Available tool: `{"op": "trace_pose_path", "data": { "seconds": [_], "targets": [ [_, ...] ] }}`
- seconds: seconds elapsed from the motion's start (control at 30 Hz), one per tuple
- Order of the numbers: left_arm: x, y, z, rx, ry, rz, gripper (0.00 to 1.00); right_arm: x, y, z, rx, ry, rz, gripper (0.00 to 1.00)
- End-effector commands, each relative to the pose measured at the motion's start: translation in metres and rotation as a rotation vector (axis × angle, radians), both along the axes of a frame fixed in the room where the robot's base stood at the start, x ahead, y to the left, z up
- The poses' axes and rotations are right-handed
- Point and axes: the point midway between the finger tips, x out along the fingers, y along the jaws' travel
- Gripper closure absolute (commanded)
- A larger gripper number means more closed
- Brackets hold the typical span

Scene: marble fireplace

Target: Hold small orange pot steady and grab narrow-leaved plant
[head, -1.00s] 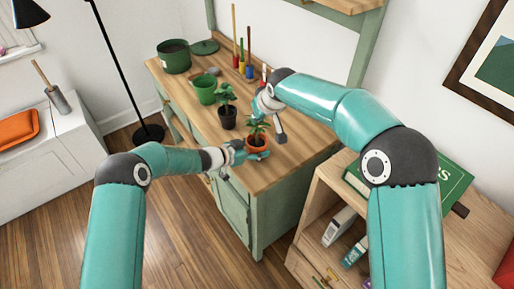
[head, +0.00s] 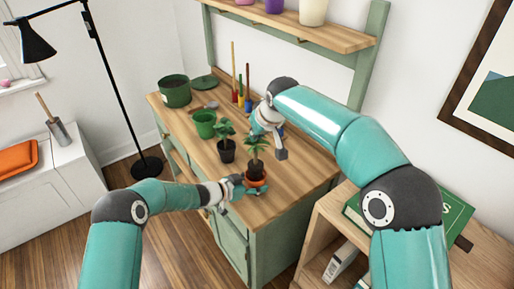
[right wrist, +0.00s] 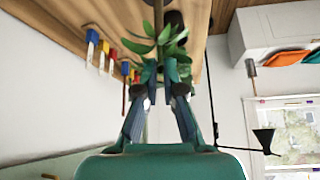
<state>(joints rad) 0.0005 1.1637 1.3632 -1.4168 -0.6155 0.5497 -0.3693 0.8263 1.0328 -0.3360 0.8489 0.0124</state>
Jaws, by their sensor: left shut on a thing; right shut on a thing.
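The small orange pot (head: 256,181) stands near the front edge of the wooden worktop. My left gripper (head: 248,189) is shut on it from the left. The narrow-leaved plant (head: 256,146) is above the pot, its leaves well clear of the rim and a thin stem beneath. I cannot tell whether its base has left the pot. My right gripper (head: 262,136) is shut on the plant, partly hidden by its own wrist. In the right wrist view the green leaves (right wrist: 160,45) show at the fingertips (right wrist: 162,75), with a brown stem beyond them.
A black pot (head: 227,155) with a broad-leaved plant stands close to the left. A green pot (head: 204,124), a large green pot (head: 175,92) and several coloured-handled tools (head: 240,97) stand farther back. The worktop's right front is clear.

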Motion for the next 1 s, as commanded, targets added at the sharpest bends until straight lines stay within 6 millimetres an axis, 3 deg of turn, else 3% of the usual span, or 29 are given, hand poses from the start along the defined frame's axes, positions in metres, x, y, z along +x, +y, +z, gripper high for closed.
{"op": "trace_pose_path", "data": {
  "seconds": [0.2, 0.53, 0.57, 0.7, 1.0],
  "targets": [
    [0.0, 0.0, 0.0, 0.0, 0.0, 0.0, 0.73, 0.0, 0.001, 0.03, 0.0, -0.001, 0.001, 1.0],
    [0.0, 0.0, 0.0, 0.0, 0.0, 0.0, 0.73, 0.0, 0.0, 0.035, -0.001, 0.001, 0.001, 1.0],
    [0.0, 0.0, 0.0, 0.0, 0.0, 0.0, 0.36, 0.0, 0.0, 0.035, -0.001, 0.001, 0.001, 1.0],
    [0.0, 0.0, 0.0, 0.0, 0.0, 0.0, 0.13, 0.0, 0.0, 0.035, 0.0, 0.001, 0.0, 1.0],
    [0.0, 0.0, 0.0, 0.0, 0.0, 0.0, 0.1, 0.0, 0.0, 0.035, 0.0, 0.001, 0.0, 1.0]
  ]
}}
